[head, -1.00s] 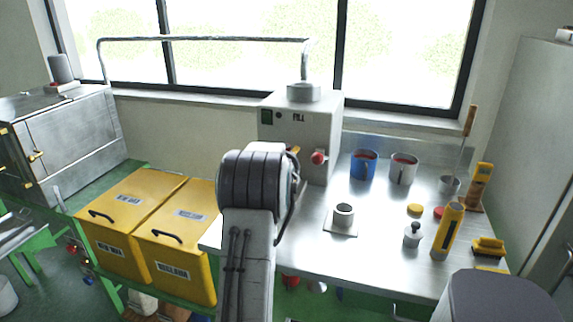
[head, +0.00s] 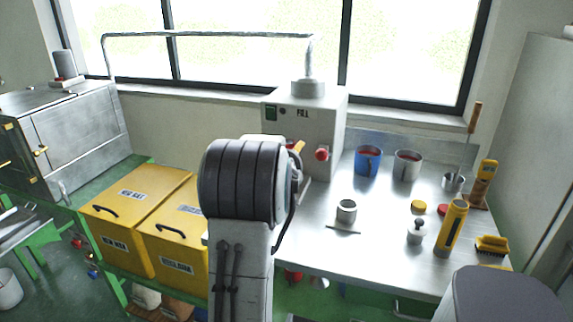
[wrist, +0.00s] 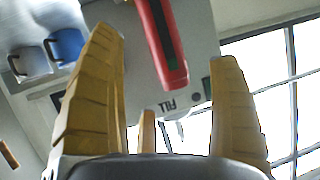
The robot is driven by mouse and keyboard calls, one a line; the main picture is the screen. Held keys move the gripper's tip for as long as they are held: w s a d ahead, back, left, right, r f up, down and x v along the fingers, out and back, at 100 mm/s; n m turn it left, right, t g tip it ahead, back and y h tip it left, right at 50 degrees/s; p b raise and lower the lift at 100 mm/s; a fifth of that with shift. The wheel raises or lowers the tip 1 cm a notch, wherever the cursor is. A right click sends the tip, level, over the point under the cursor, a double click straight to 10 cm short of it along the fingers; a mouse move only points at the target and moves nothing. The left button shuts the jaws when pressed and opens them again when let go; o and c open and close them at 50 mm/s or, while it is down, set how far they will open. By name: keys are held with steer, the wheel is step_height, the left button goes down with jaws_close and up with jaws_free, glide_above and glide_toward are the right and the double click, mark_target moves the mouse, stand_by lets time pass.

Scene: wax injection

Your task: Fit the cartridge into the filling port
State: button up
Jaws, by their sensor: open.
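My gripper (wrist: 165,95) shows in the wrist view with its two yellow ribbed fingers wide apart and nothing between them in contact. Beyond and between the fingers is a red elongated part with a dark strip (wrist: 160,42), in front of the grey FILL machine (wrist: 200,65), which appears upside down. In the head view this machine (head: 330,125) has a red round part (head: 321,154) on its front. A yellow tube with a dark slot (head: 453,226) stands upright on the bench. I cannot tell for certain which part is the cartridge or the port.
A ring on a plate (head: 346,211) stands on the steel bench (head: 385,255). A blue mug (head: 367,161), a grey mug (head: 407,164) and a weight (head: 415,232) stand nearby. Yellow bins (head: 130,205) are at left. The bench's front middle is clear.

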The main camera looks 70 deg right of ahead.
steer(key=shift+v, duration=2.4)
steer(key=a+f+y, duration=0.2)
steer(key=a+f, duration=0.1)
steer(key=f, duration=0.1)
steer(key=s+a+f+g+y, duration=0.1)
steer(key=a+f+y, duration=0.1)
steer(key=a+f, duration=0.2)
steer(key=s+a+f+y, duration=0.1)
steer(key=a+f+y, duration=0.2)
steer(key=f, duration=0.2)
steer(key=shift+s+a+g, duration=0.2)
steer(key=shift+a+g, duration=0.1)
steer(key=shift+a, duration=0.1)
steer(key=w+a+r+n+g+y+p, duration=0.1)
steer(key=a+n+y+p, duration=0.15)
steer(key=a, duration=1.05)
steer(key=w+a+r+n+y+p, duration=0.1)
steer(key=a+r+n+y, duration=0.2)
steer(key=a, duration=0.9)
steer(key=w+a+r+n+t+p, duration=0.1)
steer(key=w+a+r+n+p, duration=0.1)
steer(key=a+r+n, duration=0.3)
steer(key=w+a+r+n+t+p, duration=0.2)
steer(key=w+a+r+n+p, duration=0.1)
steer(key=a, duration=0.9)
step_height(320, 180, up, 2)
steer(key=shift+w+a+r+n+p, duration=0.15)
steer(key=shift+w+n+p, duration=0.3)
steer(key=shift+n, duration=0.8)
